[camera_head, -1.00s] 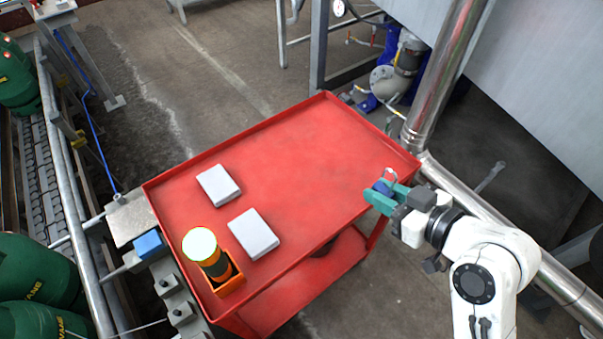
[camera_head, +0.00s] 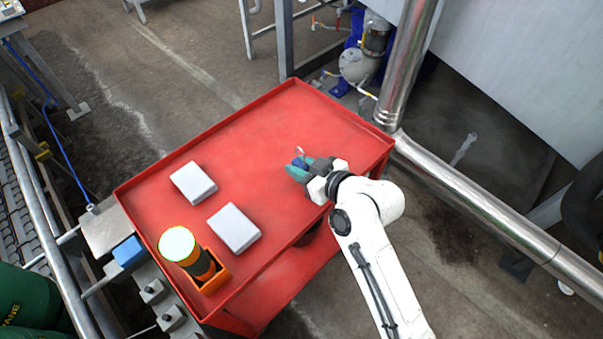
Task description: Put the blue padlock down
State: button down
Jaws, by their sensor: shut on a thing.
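My gripper (camera_head: 298,168) has teal fingers and is shut on the blue padlock (camera_head: 299,162). The padlock shows as a small blue body with a pale shackle pointing up, partly hidden by the fingers. Both are over the right part of the red cart's top (camera_head: 300,110). I cannot tell whether the padlock touches the cart's surface.
Two pale grey boxes (camera_head: 193,183) (camera_head: 233,229) lie on the cart's left half. An orange holder with a white-topped orange and black cylinder (camera_head: 187,250) stands at the near left corner. The cart has a raised rim. Its middle and far areas are clear.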

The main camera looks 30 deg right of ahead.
notch_tip(320, 180, down, 3)
jog(key=shift+r, duration=0.1)
jog(key=shift+s+f+b, duration=0.2)
jog(key=shift+f+b, duration=0.35)
jog(key=shift+f, duration=0.2)
jog(key=c, duration=0.9)
grip_release()
jog(key=shift+f, duration=0.2)
jog(key=shift+a+r+p, duration=0.1)
jog(key=shift+r+p, duration=0.4)
jog(key=shift+r, duration=0.05)
jog(key=r+v, duration=0.1)
jog(key=v, duration=1.1)
jog(key=shift+w, duration=0.15)
